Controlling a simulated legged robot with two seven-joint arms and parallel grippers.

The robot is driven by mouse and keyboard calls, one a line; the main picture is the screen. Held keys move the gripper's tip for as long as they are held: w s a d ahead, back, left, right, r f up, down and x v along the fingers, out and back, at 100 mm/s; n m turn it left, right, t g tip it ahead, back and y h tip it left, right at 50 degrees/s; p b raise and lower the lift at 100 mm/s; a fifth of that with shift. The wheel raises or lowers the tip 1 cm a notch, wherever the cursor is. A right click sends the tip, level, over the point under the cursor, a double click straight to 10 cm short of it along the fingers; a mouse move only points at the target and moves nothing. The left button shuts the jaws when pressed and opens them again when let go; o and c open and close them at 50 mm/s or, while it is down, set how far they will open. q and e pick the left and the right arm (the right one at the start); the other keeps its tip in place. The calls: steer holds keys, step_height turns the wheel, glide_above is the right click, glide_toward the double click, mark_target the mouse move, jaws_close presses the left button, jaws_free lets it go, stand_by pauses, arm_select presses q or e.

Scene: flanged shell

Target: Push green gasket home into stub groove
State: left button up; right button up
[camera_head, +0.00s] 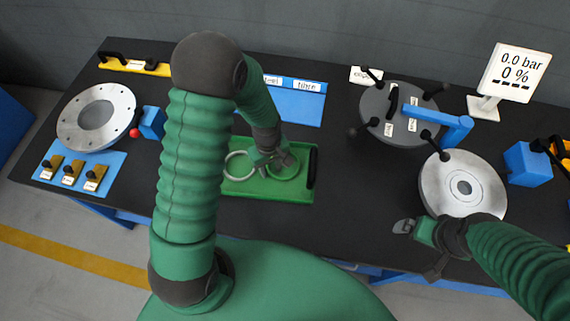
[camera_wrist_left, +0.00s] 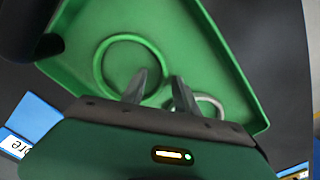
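The green gasket (camera_wrist_left: 98,62) is a thin ring lying flat in the green tray (camera_head: 230,189). My left gripper (camera_wrist_left: 160,88) is over the tray, its two fingers spread apart near the ring's edge. The finger tips overlap the ring in the wrist view; I cannot tell whether they touch it. In the head view the left gripper (camera_head: 272,162) partly hides the green gasket (camera_head: 286,179). A round metal flange with a central hole (camera_head: 480,194) stands at the right; I cannot tell which part is the stub groove. My right gripper (camera_head: 412,228) is at the table's front edge near this flange.
A pale ring (camera_head: 229,166) lies in the tray's left part. A grey lid with several knobs (camera_head: 376,103) and a blue arm (camera_head: 446,123) stand behind the right flange. Another flange (camera_head: 72,121) is at the left. A display (camera_head: 514,73) reads 0.0 bar.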

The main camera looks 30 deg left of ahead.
arm_select(q)
steer(key=shift+s+r, duration=0.1)
steer(key=c, duration=0.4)
steer(key=shift+a, duration=0.4)
jaws_close()
steer(key=shift+d, duration=0.2)
